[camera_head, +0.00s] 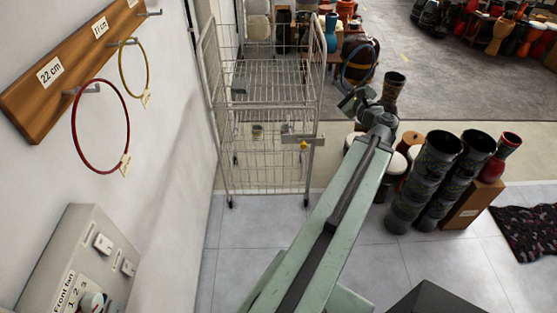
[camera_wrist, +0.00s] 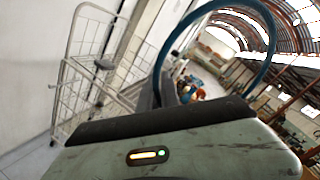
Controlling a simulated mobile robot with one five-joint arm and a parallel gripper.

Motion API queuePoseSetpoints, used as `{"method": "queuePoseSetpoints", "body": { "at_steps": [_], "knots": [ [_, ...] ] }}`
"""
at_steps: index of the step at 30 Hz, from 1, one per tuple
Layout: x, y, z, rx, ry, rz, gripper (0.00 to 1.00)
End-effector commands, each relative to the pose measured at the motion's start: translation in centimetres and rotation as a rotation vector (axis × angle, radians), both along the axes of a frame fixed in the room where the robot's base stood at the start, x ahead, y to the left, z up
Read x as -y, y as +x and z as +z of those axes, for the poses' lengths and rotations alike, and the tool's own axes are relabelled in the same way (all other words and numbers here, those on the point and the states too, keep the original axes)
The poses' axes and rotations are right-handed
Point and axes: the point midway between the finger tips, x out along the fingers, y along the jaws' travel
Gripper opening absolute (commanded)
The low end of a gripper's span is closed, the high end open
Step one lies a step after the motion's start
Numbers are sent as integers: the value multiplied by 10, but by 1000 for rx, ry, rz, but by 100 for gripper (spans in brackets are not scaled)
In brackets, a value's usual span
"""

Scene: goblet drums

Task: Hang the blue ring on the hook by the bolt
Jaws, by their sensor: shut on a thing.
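The blue ring (camera_head: 347,61) is held up at the far end of my arm, and in the wrist view its arc (camera_wrist: 268,62) rises above my gripper. My gripper (camera_head: 356,98) is shut on the ring's lower part; the wrist view shows the jaws (camera_wrist: 165,90) dark and blurred. The wire cage trolley (camera_head: 262,73) stands left of the gripper. A small metal fitting with a yellow part (camera_head: 303,144) sits on its front right, and a small grey piece (camera_head: 238,91) at its front left. I cannot tell which is the bolt or the hook.
A wooden board (camera_head: 68,60) on the left wall has several hooks; a red ring (camera_head: 74,130) and a yellow ring (camera_head: 121,68) hang there. A grey control panel (camera_head: 60,250) is below. Dark drums (camera_head: 425,180) stand right of my arm. The tiled floor before the trolley is clear.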

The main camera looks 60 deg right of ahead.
Motion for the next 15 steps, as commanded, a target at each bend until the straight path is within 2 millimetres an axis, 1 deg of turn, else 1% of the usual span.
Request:
{"method": "queuePoseSetpoints", "body": {
  "at_steps": [2,5,6,8,9,14,15],
  "knots": [
    [0,4,-18,0,0,-3,0],
    [1,17,-57,0,0,-9,0],
    [0,24,-77,0,-2,-11,0],
    [0,37,-108,1,-2,-18,0],
    [-1,46,-127,1,-2,-21,0],
    [-5,81,-200,2,-2,-36,0],
    [-6,90,-218,2,-2,-39,0]
  ]
}}
